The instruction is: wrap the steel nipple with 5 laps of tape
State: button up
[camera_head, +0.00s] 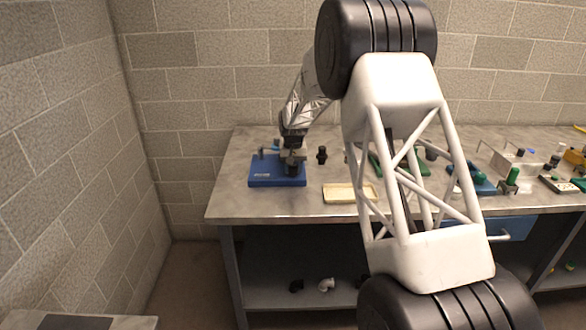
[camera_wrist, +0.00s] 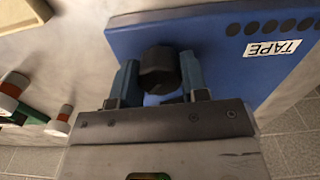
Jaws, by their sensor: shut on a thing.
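The blue tape station (camera_head: 276,181) lies at the left of the bench, with my gripper (camera_head: 292,162) low over it. In the wrist view the blue board (camera_wrist: 225,60) bears a white "TAPE" label (camera_wrist: 272,50) and a row of several dark round spots. My gripper (camera_wrist: 159,75) has its two blue fingers on either side of a dark, faceted knob-like piece (camera_wrist: 159,68) and is shut on it. I cannot tell whether this piece is a handle of the station or an end of the steel nipple. No tape can be made out.
A pale yellow tray (camera_head: 345,194) lies right of the station, with a small black fitting (camera_head: 322,154) behind it. A block wall stands behind.

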aim_at(293, 166)
jog(key=m, duration=0.4)
jog(key=shift+m, duration=0.4)
jog(key=m, duration=0.4)
jog(key=shift+m, duration=0.3)
jog(key=o, duration=0.9)
jog(key=shift+o, duration=0.2)
jog(key=shift+r, duration=0.15)
jog(key=shift+r, duration=3.8)
